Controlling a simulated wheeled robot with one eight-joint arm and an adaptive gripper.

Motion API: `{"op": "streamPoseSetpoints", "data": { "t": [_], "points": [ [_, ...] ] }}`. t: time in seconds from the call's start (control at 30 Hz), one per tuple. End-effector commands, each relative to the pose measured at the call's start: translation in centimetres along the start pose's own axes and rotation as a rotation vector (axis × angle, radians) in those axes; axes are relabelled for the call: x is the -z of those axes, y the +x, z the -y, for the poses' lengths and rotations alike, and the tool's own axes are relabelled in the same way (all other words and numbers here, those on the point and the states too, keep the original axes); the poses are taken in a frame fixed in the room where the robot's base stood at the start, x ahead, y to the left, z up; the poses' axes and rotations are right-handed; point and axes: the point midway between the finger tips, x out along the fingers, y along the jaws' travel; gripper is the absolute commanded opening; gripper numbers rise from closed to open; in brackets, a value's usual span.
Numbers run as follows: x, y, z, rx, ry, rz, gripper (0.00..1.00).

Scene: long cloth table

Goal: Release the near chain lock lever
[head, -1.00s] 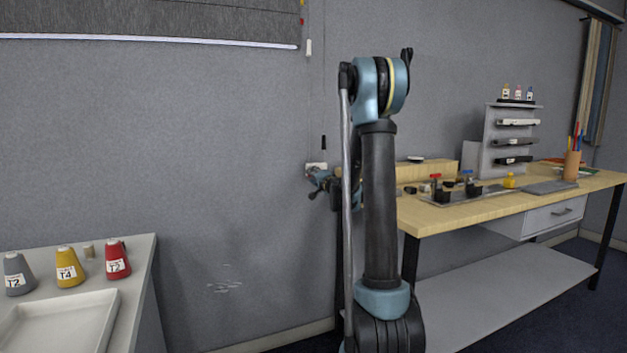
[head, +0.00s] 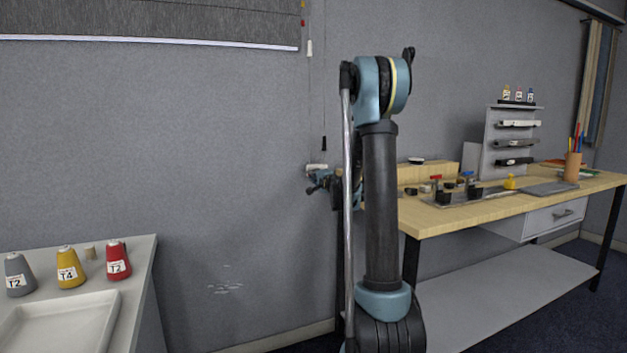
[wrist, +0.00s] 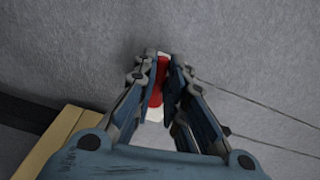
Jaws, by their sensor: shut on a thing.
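The red lever (wrist: 155,94) of the chain lock stands between my fingers in the wrist view. My gripper (wrist: 162,64) is shut on it, one finger on each side. Part of the white lock body (wrist: 154,115) shows below the lever, and a white bit shows above it; the fingers hide the rest. In the head view the white lock (head: 316,167) is a small block on the grey wall, with my gripper (head: 316,183) right at it. The lever itself cannot be made out there, and my arm covers part of the gripper.
Thin cords hang down the wall from the grey blind (head: 150,20), with a white pull (head: 309,48) and a black pull (head: 324,143). A wooden workbench (head: 450,215) stands at right. A white side table with cones and a tray (head: 60,325) stands at left.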

Motion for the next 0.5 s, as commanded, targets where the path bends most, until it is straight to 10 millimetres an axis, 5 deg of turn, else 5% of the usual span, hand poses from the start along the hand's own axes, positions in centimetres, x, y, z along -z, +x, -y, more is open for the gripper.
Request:
{"op": "streamPoseSetpoints", "data": {
  "t": [0.17,0.2,0.27,0.5],
  "points": [
    [0.13,-0.17,-0.12,-0.001,-0.001,-0.004,0.0],
    [0.13,-0.17,-0.12,-0.001,-0.001,-0.004,0.19],
    [0.12,-0.15,-0.11,-0.001,-0.001,-0.003,0.32],
    [0.06,-0.1,-0.06,-0.001,-0.002,-0.002,0.32]
  ]
}}
